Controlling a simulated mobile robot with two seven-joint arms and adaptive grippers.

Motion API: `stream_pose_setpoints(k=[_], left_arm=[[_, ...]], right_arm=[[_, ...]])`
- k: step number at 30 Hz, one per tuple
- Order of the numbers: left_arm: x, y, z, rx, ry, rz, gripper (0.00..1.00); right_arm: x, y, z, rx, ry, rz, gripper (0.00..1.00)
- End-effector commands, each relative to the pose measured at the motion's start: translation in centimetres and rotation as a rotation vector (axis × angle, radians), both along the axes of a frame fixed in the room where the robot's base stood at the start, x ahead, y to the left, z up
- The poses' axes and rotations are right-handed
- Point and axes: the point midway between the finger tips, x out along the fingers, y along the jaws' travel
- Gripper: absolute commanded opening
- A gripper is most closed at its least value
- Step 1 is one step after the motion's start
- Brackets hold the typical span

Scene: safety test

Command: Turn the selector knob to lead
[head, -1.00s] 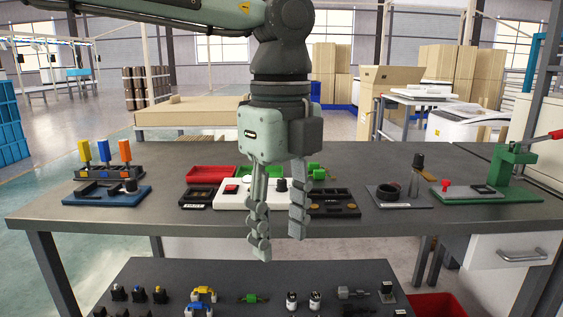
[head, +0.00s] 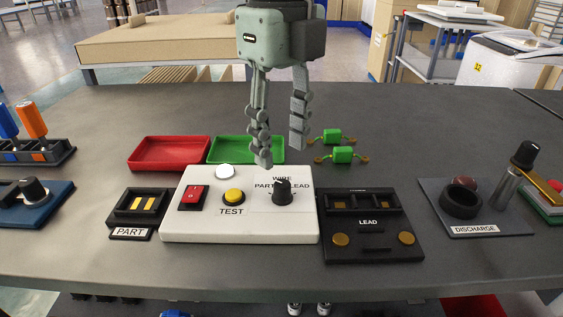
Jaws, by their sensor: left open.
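The selector knob (head: 282,191) is black and stands upright on the right part of a white tester box (head: 240,232) in the head view. Labels WIRE, PART and LEAD are printed around it; its pointer direction is too small to tell. My left gripper (head: 282,155) is open and empty, its fingers pointing down. In the picture its fingertips are just above the knob, apart from it; one finger covers part of the green tray's right end. My right gripper is not in view.
The box also has a red switch (head: 193,195), yellow TEST button (head: 233,196) and white lamp (head: 225,171). A PART fixture (head: 138,206) stands left, a black LEAD fixture (head: 370,250) right. Red (head: 168,166) and green (head: 222,160) trays lie behind. A DISCHARGE stand (head: 490,215) is far right.

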Motion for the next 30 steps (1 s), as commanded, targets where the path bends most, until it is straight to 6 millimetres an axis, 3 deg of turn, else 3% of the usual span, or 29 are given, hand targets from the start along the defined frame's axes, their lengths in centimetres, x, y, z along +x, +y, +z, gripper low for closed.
stream_pose_setpoints(k=[6,12,23,30], left_arm=[[-0.1,0.1,-3.6,0.002,0.004,-0.001,0.42],[-0.1,0.0,-6.0,0.002,0.002,-0.001,0.42],[-0.1,0.0,-6.6,0.000,0.001,0.000,0.42],[0.0,0.0,-6.6,0.000,0.001,0.000,0.13]], right_arm=[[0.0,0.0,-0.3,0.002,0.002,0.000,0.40],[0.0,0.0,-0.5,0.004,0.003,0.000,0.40],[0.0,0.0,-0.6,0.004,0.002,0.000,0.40],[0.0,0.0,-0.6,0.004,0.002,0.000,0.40]])
